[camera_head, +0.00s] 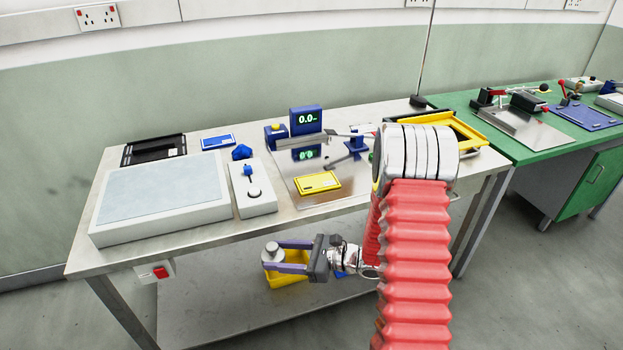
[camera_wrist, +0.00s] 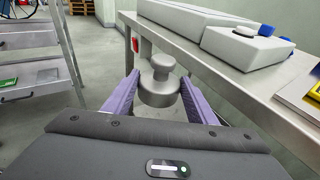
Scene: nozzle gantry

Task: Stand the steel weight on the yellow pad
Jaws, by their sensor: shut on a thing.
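The steel weight (camera_head: 270,251) is a grey cylinder with a narrower neck and knob on top. My gripper (camera_head: 280,256) is shut on it, with a purple finger on either side. Weight and gripper are in front of the table, lower than its top. In the wrist view the weight (camera_wrist: 160,85) stands upright between the fingertips of my gripper (camera_wrist: 158,92). The yellow pad (camera_head: 318,183) lies on a shiny plate on the table, above and right of the weight in the head view. Its top is bare apart from a small pale label.
The table (camera_head: 235,232) has its front edge between my gripper and the pad. A digital readout (camera_head: 306,120) and blue fixtures stand behind the pad. A grey control box (camera_head: 251,188) and a large pale slab (camera_head: 160,195) are left of it. A yellow bin (camera_head: 287,281) sits below.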

